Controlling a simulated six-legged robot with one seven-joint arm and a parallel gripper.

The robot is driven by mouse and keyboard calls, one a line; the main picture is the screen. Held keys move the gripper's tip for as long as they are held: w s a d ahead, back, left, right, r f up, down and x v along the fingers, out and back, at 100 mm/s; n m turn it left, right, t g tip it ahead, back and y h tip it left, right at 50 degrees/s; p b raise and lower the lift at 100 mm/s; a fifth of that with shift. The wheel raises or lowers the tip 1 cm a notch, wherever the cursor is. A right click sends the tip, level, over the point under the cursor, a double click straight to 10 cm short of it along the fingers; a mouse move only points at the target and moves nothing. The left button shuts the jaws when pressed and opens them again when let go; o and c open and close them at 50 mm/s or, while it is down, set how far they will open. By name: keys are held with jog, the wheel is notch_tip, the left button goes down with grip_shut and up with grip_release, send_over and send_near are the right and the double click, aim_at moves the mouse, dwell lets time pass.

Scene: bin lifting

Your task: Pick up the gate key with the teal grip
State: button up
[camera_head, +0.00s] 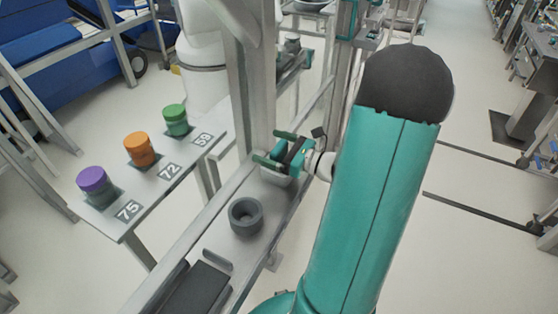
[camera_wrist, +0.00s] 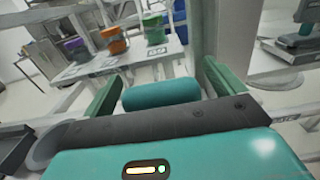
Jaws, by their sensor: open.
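A teal cylinder (camera_wrist: 162,93), which looks like the grip of the gate key, lies crosswise between my gripper's fingers in the wrist view. The rest of the key is hidden. My gripper (camera_wrist: 160,74) is open, with one green finger on each side of the cylinder. I cannot tell whether either finger touches it. In the head view my gripper (camera_head: 267,147) is over the far part of the narrow grey bench, and the key cannot be told clearly from the gripper there. A dark grey ring-shaped holder (camera_head: 245,216) stands on the bench, nearer than the gripper.
A side shelf (camera_head: 125,222) at left carries a purple jar (camera_head: 95,186), an orange jar (camera_head: 140,149) and a green jar (camera_head: 176,120), by the numbers 75, 72 and 59. A metal post (camera_head: 256,95) rises close beside my gripper. Open floor lies to the right.

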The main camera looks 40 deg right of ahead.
jog(key=c, duration=1.2)
jog(key=shift+r, duration=0.15)
jog(key=shift+r, duration=0.45)
notch_tip(320, 180, up, 2)
jog(key=shift+r, duration=0.1)
jog(key=s+d+r, duration=0.3)
jog(key=s+r, duration=0.6)
jog(key=s, duration=0.4)
jog(key=shift+s+r, duration=0.35)
jog(key=shift+s, duration=0.05)
jog(key=shift+d, duration=0.1)
